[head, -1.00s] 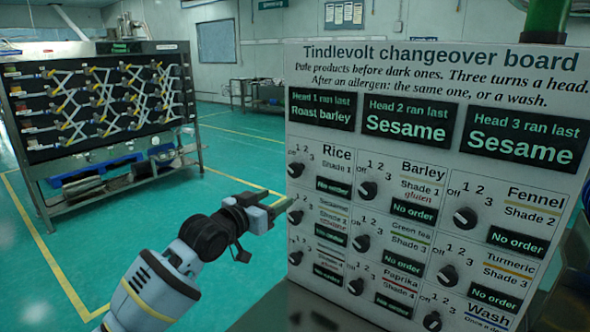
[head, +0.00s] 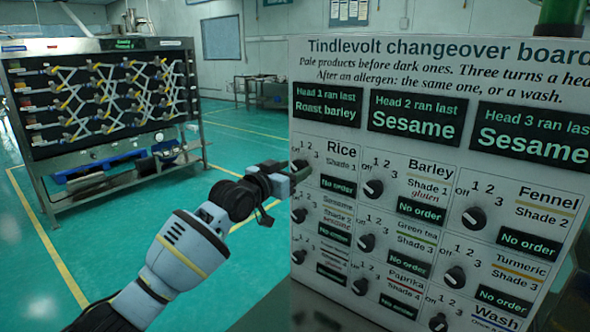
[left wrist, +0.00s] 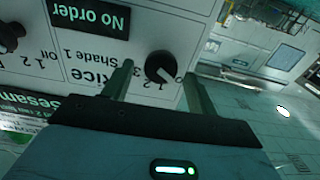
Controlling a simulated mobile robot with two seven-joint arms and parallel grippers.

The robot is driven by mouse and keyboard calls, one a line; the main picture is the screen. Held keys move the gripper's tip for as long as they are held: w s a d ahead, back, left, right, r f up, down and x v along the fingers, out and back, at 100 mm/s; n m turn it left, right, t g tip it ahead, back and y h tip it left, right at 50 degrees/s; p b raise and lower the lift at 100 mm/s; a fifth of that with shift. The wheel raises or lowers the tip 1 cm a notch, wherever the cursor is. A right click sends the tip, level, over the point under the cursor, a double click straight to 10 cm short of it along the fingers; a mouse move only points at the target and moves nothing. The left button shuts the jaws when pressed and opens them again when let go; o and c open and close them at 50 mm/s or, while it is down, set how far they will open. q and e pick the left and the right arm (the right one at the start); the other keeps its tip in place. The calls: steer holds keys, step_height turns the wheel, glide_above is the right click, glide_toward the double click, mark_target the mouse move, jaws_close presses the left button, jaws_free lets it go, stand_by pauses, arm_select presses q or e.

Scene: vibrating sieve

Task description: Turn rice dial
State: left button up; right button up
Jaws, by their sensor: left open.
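The rice dial (head: 299,164) is a black knob at the upper left of the white changeover board (head: 450,65), left of the word Rice. In the left wrist view the rice dial (left wrist: 161,65) appears upside down, with a white pointer mark towards the lower right. My left gripper (head: 300,174) is open at the board's left side, close to the dial. In the left wrist view its two fingers (left wrist: 159,75) stand on either side of the knob with visible gaps. I cannot tell how deep the fingers reach around it. My right gripper is not in view.
The barley dial (head: 373,189) and several other dials with dark No order displays fill the board. A steel rack with a dark panel (head: 100,105) stands at the back left. The green floor (head: 250,150) between is clear.

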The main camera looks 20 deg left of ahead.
arm_select(q)
steer(key=shift+w+d, duration=0.25)
steer(key=shift+w, duration=0.35)
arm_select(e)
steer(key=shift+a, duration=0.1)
arm_select(q)
steer(key=shift+c, duration=0.4)
steer(key=c, duration=0.9)
